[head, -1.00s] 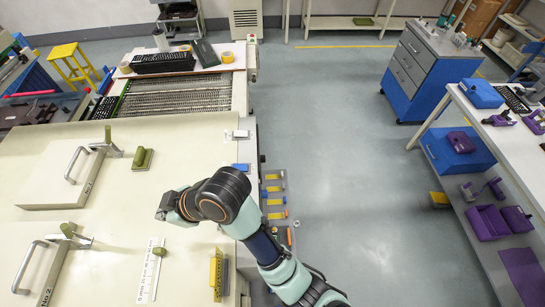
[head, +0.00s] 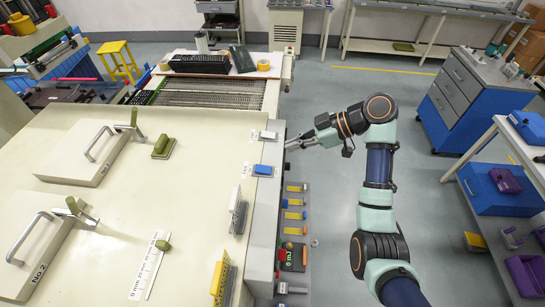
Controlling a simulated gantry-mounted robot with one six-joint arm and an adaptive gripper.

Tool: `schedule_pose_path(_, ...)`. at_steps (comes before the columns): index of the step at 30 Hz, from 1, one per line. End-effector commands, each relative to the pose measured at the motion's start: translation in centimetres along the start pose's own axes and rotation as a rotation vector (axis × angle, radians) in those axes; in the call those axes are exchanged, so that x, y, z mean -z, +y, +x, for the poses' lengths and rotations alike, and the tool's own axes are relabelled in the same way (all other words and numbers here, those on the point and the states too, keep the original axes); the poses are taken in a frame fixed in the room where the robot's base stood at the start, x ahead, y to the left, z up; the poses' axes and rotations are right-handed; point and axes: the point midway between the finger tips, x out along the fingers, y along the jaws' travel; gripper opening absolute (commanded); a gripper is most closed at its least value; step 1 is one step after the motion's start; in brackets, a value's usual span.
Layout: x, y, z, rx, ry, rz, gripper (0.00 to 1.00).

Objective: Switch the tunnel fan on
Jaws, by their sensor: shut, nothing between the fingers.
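My gripper (head: 293,144) is shut and empty. It reaches left from the aisle to the right edge of the large cream machine (head: 150,105). Its tips are close to a small white switch plate (head: 267,135) on the machine's top; I cannot tell if they touch. A blue switch (head: 263,170) on a pale plate lies a little nearer the camera. The lettering by both is too small to read, so I cannot tell which is the tunnel fan's. A panel on the machine's side carries a red and green control (head: 285,255) and yellow labels.
Two cream lids with handles (head: 88,155) and green blocks (head: 163,147) are on the machine's left. Upright racks (head: 238,212) stand near its right edge. A conveyor (head: 215,93) lies behind. A blue cabinet (head: 455,110) and white bench (head: 520,150) stand right.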

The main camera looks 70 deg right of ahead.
Motion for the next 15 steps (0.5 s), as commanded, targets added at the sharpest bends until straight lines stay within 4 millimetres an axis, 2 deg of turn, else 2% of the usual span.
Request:
schedule_pose_path(5,0.1,-0.1,2.9,0.005,-0.001,0.001,0.00)
schedule_pose_path(15,-0.2,-0.1,10.1,0.004,-0.002,0.002,0.00)
